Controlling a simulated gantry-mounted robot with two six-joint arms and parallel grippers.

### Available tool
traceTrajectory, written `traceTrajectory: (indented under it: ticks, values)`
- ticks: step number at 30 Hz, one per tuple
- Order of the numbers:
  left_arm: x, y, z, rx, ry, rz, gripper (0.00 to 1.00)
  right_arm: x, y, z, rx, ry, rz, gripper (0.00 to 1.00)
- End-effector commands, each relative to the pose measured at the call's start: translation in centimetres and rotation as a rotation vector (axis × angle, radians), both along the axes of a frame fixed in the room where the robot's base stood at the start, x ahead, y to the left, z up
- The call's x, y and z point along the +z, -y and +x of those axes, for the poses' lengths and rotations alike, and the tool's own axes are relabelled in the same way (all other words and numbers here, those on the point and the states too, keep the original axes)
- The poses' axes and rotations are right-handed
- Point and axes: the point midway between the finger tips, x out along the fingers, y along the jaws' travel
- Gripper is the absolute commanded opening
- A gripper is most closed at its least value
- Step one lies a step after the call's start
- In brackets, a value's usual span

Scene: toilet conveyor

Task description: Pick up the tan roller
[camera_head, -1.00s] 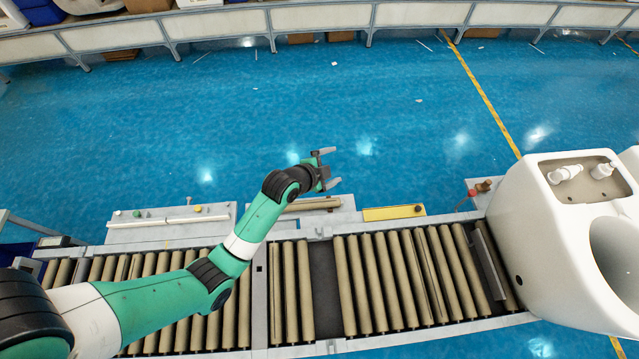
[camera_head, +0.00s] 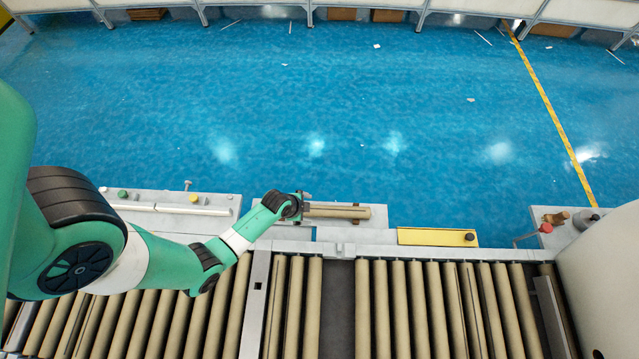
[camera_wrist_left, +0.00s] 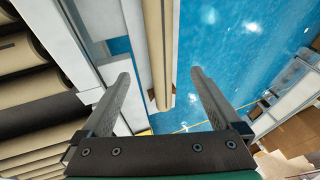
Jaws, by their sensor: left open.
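The tan roller (camera_head: 338,212) lies flat on a light ledge beyond the conveyor, pointing left to right in the head view. In the left wrist view the roller (camera_wrist_left: 160,45) runs down from the top, and its near end shows between my fingers. My left gripper (camera_head: 306,207) is at the roller's left end in the head view, partly hidden by its own wrist. In the left wrist view both fingers of the left gripper (camera_wrist_left: 159,76) are spread apart, with nothing clasped. I cannot tell the height gap to the roller. My right gripper is not in view.
The conveyor (camera_head: 337,310) has tan rollers in a row, with a dark gap. On the ledge are a white tube (camera_head: 170,209) at left and a yellow block (camera_head: 436,237) at right. A white toilet part (camera_head: 605,275) stands far right. Blue floor beyond is open.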

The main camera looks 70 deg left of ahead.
Motion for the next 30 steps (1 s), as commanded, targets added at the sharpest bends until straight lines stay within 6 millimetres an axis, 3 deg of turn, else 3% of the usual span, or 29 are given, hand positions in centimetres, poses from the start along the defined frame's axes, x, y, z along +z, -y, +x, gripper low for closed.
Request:
traceTrajectory:
  ticks: [4, 10, 19, 25, 30]
  values:
    - [-1.1, -0.1, 0.4, -0.001, 0.001, 0.001, 0.98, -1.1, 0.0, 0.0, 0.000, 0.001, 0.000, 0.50]
    - [-4.8, -0.7, 1.8, -0.002, 0.001, 0.001, 0.98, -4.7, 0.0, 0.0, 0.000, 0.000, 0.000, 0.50]
    - [-6.0, -1.0, 2.6, -0.002, 0.001, 0.001, 0.98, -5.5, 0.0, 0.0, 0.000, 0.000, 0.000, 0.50]
    - [-9.3, -1.5, 3.7, -0.002, 0.001, 0.001, 0.98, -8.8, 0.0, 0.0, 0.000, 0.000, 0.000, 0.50]
    - [-10.6, -1.8, 4.5, -0.001, 0.001, 0.001, 0.98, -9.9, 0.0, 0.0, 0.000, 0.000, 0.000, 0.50]
